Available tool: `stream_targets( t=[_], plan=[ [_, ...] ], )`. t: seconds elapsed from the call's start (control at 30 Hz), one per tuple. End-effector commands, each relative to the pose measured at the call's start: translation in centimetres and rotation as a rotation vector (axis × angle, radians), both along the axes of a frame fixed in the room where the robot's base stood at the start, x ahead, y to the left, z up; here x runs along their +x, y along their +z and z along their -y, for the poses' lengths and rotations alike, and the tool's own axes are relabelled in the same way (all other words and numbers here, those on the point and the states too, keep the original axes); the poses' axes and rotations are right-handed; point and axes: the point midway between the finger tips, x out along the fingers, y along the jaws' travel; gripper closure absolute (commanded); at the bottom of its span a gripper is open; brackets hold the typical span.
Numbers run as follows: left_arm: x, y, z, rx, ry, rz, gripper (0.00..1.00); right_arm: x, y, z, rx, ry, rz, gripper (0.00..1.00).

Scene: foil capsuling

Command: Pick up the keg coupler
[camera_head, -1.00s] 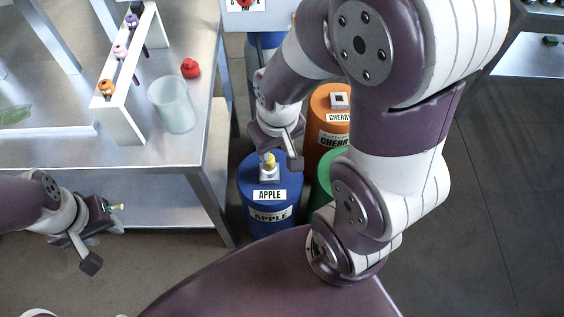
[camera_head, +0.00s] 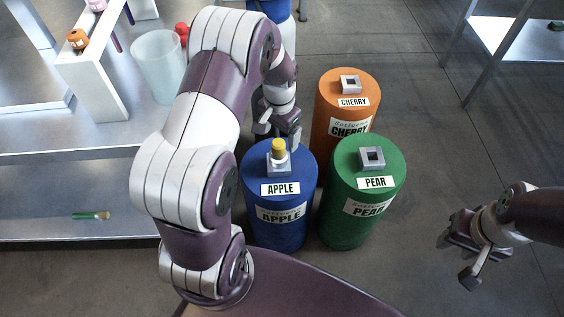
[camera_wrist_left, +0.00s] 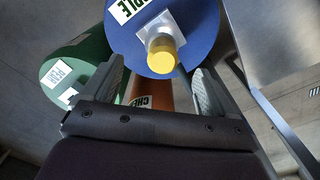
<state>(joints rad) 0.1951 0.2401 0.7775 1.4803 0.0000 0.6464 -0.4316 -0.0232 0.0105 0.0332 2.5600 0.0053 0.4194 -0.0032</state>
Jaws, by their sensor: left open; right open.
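The yellow, round-topped piece that looks like the keg coupler (camera_head: 278,147) stands upright in the grey square socket (camera_head: 278,164) on the blue APPLE keg (camera_head: 280,215). My left gripper (camera_head: 279,125) is open just behind the coupler in the head view. In the left wrist view the coupler (camera_wrist_left: 163,54) lies ahead of the open fingers, roughly midway between them, with nothing gripped. My right gripper (camera_head: 457,262) is open and empty at the right, well away from the kegs.
A green PEAR keg (camera_head: 345,225) and an orange CHERRY keg (camera_head: 338,92) stand close beside the blue one, each with an empty socket. At the left a metal table holds a white rack (camera_head: 95,85) and a translucent cylinder (camera_head: 158,68). A brush (camera_head: 90,215) lies on its lower shelf.

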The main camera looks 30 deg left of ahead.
Motion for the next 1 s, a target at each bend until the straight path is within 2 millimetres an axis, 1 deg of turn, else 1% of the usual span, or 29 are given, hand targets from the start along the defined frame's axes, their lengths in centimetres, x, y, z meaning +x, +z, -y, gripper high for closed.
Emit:
stream_targets(
  t=[0.03,0.1,0.33,0.53,0.6,0.77,0.87,0.9,0.97,1.0],
  plan=[
    [-0.1,-1.3,0.0,0.000,0.000,-0.003,0.13,0.0,-0.4,0.0,0.000,0.000,0.000,0.57],
    [0.0,-2.5,0.0,-0.001,0.000,-0.001,0.13,0.0,-0.6,0.0,0.000,0.000,0.000,0.57],
    [-0.1,-4.8,0.0,0.000,0.001,0.001,0.13,0.0,-1.1,0.0,0.000,0.000,0.000,0.57],
    [-0.2,-8.5,-0.2,0.000,0.001,-0.001,0.13,0.0,-2.2,0.0,0.000,0.000,0.000,0.57],
    [-0.2,-8.9,-0.2,0.000,0.001,0.003,0.13,0.0,-2.2,0.0,0.000,0.000,0.000,0.57],
    [-0.1,-8.8,-0.2,0.001,0.001,0.003,0.13,0.0,-2.1,0.0,0.000,0.000,0.000,0.57],
    [-0.2,-8.8,-0.2,0.001,0.001,0.003,0.42,0.0,-2.1,0.0,0.000,0.000,0.000,0.57],
    [-0.2,-8.8,-0.2,0.001,0.001,0.003,0.55,0.0,-2.1,0.0,0.000,0.000,0.000,0.57],
    [-0.2,-8.8,-0.2,0.001,0.001,0.003,0.75,0.0,-2.1,0.0,0.000,0.000,0.000,0.57],
    [-0.2,-8.8,-0.2,0.001,0.001,0.003,0.88,0.0,-2.1,0.0,0.000,0.000,0.000,0.57]
  ],
)
